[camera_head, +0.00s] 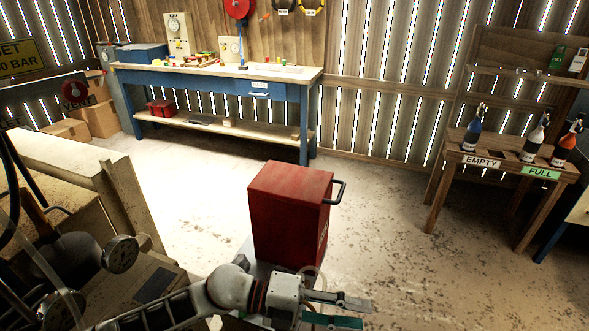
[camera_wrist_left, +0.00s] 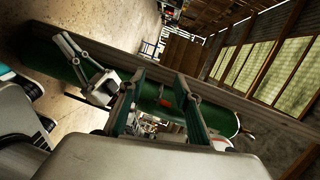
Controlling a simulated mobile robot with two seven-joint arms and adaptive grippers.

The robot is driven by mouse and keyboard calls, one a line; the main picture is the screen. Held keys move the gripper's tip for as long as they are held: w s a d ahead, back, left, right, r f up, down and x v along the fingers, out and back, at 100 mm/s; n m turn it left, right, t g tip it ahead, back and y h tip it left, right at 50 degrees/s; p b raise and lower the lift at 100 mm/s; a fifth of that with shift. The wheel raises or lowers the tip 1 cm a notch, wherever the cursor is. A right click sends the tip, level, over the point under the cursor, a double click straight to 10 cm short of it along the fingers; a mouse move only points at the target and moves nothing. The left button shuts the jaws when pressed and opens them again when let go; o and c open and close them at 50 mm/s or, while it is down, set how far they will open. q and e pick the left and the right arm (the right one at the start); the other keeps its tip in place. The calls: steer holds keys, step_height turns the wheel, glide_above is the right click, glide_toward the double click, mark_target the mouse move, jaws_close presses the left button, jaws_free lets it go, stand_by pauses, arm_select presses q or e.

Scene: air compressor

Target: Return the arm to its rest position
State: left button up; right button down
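My left arm comes in along the bottom of the head view, and its gripper (camera_head: 352,311) is above the floor, in front of the red cabinet. Its two fingers are apart with nothing between them. In the left wrist view the same gripper's fingers (camera_wrist_left: 158,88) stand apart and empty. Another gripper with pale fingers, which looks like my right one (camera_wrist_left: 88,62), shows at the left of the wrist view. Its fingers look spread and empty. My right gripper does not show in the head view.
The red cabinet (camera_head: 290,205) with a side handle stands close beyond my left gripper. A blue workbench (camera_head: 215,76) is at the back. A wooden table (camera_head: 505,161) with several bottles is at the right. A gauge (camera_head: 120,254) sits at the lower left. The floor between is clear.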

arm_select(q)
step_height(320, 180, up, 4)
steer(key=w+n+t+h, duration=0.2)
steer(key=n+t+h, duration=0.1)
steer(key=n+t, duration=0.25)
steer(key=w+a+f+n+t+y, duration=0.3)
steer(key=a+n+t, duration=0.2)
steer(key=n, duration=0.2)
steer(key=w+a+f+n+t+y, duration=0.2)
steer(key=w+a+n+t+y, duration=0.1)
steer(key=a+n+t, duration=0.4)
steer(key=s+a+f+n+g+y, duration=0.2)
steer(key=s+a+f+n+y, duration=0.3)
steer(key=a+f, duration=0.4)
steer(key=s+a+f+n+g+y, duration=0.2)
steer(key=s+a+f+n+y, duration=0.3)
steer(key=a+f, duration=0.5)
step_height(320, 180, down, 3)
steer(key=s+n, duration=0.2)
steer(key=shift+s+a+g, duration=0.2)
steer(key=shift+s+g, duration=0.15)
steer(key=shift+c, duration=0.8)
steer(key=shift+s, duration=0.1)
